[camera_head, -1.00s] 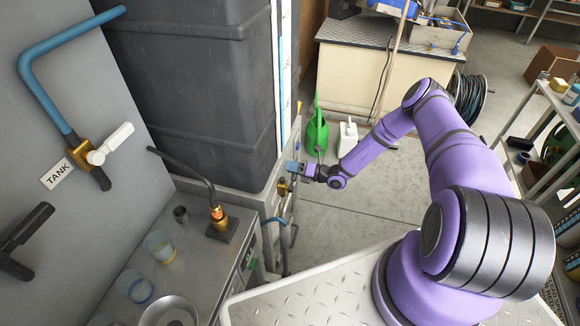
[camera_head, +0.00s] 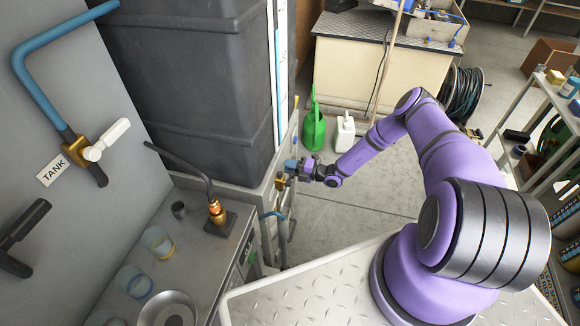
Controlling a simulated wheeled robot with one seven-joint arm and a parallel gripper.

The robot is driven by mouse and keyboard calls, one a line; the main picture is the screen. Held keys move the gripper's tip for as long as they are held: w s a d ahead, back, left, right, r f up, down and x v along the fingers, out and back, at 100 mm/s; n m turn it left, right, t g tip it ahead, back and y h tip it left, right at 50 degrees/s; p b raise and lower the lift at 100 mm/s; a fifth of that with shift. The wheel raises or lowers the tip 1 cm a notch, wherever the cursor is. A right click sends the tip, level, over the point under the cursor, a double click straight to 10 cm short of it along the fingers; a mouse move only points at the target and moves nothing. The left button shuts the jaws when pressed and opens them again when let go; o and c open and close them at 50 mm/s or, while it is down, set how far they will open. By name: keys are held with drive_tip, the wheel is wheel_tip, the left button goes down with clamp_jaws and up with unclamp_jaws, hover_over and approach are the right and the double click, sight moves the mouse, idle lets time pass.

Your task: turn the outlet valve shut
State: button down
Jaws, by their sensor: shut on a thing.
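The outlet valve is a small brass body (camera_head: 280,181) low on the front of the dark grey tank (camera_head: 195,75), with a blue handle (camera_head: 291,165) on its right side. My purple arm reaches left to it. My gripper (camera_head: 300,168) is at the blue handle and shut on it. The fingertips are small and partly hidden in this view. The handle's exact angle is hard to tell. A blue hose (camera_head: 272,214) hangs below the brass body.
A second brass valve with a white handle (camera_head: 107,140) sits on the grey wall by a TANK label. A bench (camera_head: 205,245) holds a glowing torch (camera_head: 216,212), glass jars and a bowl. A green watering can (camera_head: 314,130) and white jug (camera_head: 345,132) stand behind my gripper. Open floor lies right.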

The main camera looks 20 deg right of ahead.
drive_tip(key=shift+f, duration=0.1)
drive_tip(key=c, duration=0.9)
unclamp_jaws()
drive_tip(key=shift+d, duration=0.15)
drive_tip(key=v, duration=1)
drive_tip(key=shift+s+d, duration=0.25)
